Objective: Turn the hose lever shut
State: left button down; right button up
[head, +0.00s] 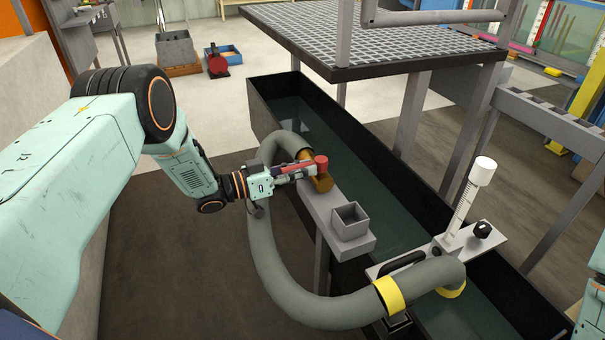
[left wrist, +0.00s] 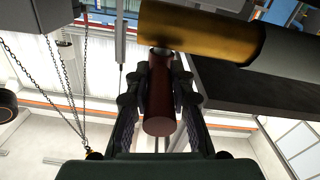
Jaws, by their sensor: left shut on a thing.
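The red hose lever (head: 320,162) sits on the brass valve (head: 323,183) at the end of the grey hose (head: 262,250), over the flume's near edge. My left gripper (head: 296,170) reaches in from the left and is shut on the lever. In the left wrist view the dark red lever (left wrist: 159,103) lies between the two fingers of my left gripper (left wrist: 161,88), its rounded end towards the camera. The brass valve body (left wrist: 200,36) crosses above it there. The fingers hide part of the lever in the head view. My right gripper is not in view.
The dark flume (head: 310,106) holds water and runs from back left to front right. A grey shelf (head: 345,238) with a small square cup (head: 350,221) is close to the valve. A grating platform (head: 380,40) stands behind. A white fixture (head: 455,235) is front right.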

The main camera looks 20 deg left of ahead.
pick_arm(q)
jog(key=shift+w+a+r, duration=0.1)
jog(key=shift+w+r, duration=0.05)
jog(key=c, duration=1.6)
grip_release()
jog(key=o, duration=0.5)
jog(key=shift+c, duration=0.2)
jog(key=v, duration=1.2)
